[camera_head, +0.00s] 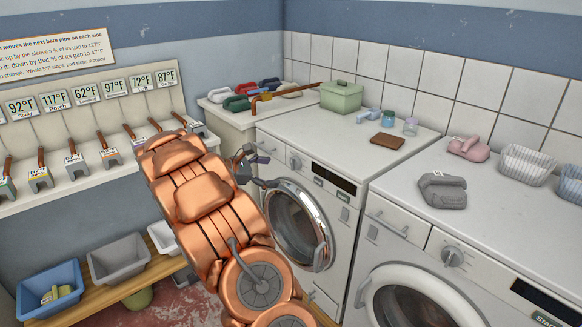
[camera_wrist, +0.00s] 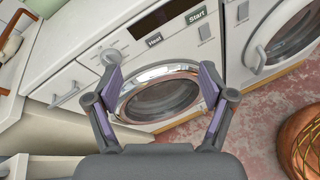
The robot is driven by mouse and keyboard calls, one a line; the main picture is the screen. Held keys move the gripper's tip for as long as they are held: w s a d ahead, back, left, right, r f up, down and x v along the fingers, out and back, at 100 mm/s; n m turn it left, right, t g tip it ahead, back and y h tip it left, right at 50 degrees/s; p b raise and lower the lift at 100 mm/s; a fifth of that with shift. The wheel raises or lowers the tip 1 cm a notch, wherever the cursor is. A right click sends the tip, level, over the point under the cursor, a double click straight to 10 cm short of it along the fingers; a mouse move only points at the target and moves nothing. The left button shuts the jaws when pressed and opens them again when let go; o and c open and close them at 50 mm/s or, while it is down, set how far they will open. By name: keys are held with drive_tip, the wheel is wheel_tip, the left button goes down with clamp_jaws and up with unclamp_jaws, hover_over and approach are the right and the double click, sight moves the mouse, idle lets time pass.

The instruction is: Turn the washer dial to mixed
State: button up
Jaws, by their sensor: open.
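Two white front-loading machines stand side by side, each with a dial; I cannot tell from labels which is the washer. The left machine (camera_head: 330,150) has a round grey dial (camera_head: 295,161) left of its dark display. That dial shows in the wrist view (camera_wrist: 110,57), just above the left finger; its setting is too small to read. The right machine (camera_head: 400,235) has a silver dial (camera_head: 453,257) with no readable setting. My gripper (camera_head: 259,166) is open and empty, in front of the left machine's upper left front. In the wrist view, its fingers (camera_wrist: 162,82) frame the round door.
A green box (camera_head: 341,96), brown block (camera_head: 387,140) and small jars stand on the left machine. A grey folded cloth (camera_head: 442,190) and baskets (camera_head: 526,164) are on the right one.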

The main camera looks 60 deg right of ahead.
drive_tip(key=w+d+f+n+h, duration=0.3)
drive_tip(key=w+d+f, duration=0.15)
drive_tip(key=d, duration=0.35)
drive_tip(key=n+t+h, duration=0.1)
drive_tip(key=n+h, duration=0.1)
drive_tip(key=n, duration=0.1)
approach(294, 164)
drive_tip(key=d, duration=0.1)
drive_tip(key=p+x, duration=0.1)
drive_tip(key=x, duration=0.7)
drive_tip(key=shift+p, duration=0.3)
drive_tip(key=shift+w, duration=0.1)
drive_tip(key=shift+c, duration=0.3)
drive_tip(key=shift+f+n, duration=0.1)
drive_tip(key=shift+n, duration=0.2)
drive_tip(key=c, duration=1.1)
